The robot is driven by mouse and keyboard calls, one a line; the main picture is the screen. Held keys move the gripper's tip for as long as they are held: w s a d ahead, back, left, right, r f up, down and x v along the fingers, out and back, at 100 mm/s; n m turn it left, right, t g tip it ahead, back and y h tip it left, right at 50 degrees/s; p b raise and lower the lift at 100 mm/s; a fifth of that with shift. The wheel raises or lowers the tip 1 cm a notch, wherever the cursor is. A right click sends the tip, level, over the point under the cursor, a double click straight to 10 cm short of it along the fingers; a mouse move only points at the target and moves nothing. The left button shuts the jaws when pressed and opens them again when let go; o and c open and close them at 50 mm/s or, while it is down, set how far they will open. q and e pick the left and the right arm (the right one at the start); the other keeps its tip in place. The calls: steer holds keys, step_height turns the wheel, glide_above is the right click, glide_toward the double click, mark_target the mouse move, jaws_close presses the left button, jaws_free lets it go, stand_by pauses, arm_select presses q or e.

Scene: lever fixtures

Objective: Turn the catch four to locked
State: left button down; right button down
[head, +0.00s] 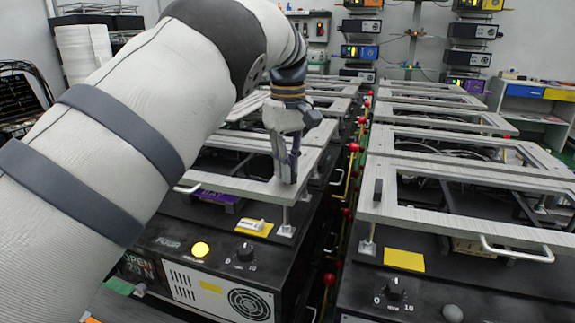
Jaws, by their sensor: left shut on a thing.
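The fixture marked FOUR (168,243) is the near left unit, a dark box with a grey metal frame (235,183) on top. Its round lamp (200,249) glows yellow, and a partly covered display (137,268) reads OPEN and 20 N. My left gripper (287,172) points down at the right end of this frame. It is shut on catch four, a small upright part that the fingers mostly hide. I cannot tell the catch's exact angle. My right gripper is not in view.
A similar fixture stands at right, with a dark upright catch (377,190), a front handle (516,252) and an unlit grey lamp (453,313). A narrow gap with red-knobbed rods (330,279) separates the rows. A dial (245,252) and white switch (251,224) sit on fixture four.

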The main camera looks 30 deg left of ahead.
arm_select(q)
steer(key=m, duration=0.5)
steer(key=shift+s+p, duration=0.15)
steer(key=shift+p, duration=0.2)
steer(key=m, duration=0.5)
steer(key=shift+a+f+m, duration=0.15)
steer(key=shift+m, duration=0.15)
steer(key=c, duration=1.6)
jaws_free()
steer(key=shift+c, duration=0.2)
step_height(320, 180, up, 8)
steer(key=shift+f, duration=0.2)
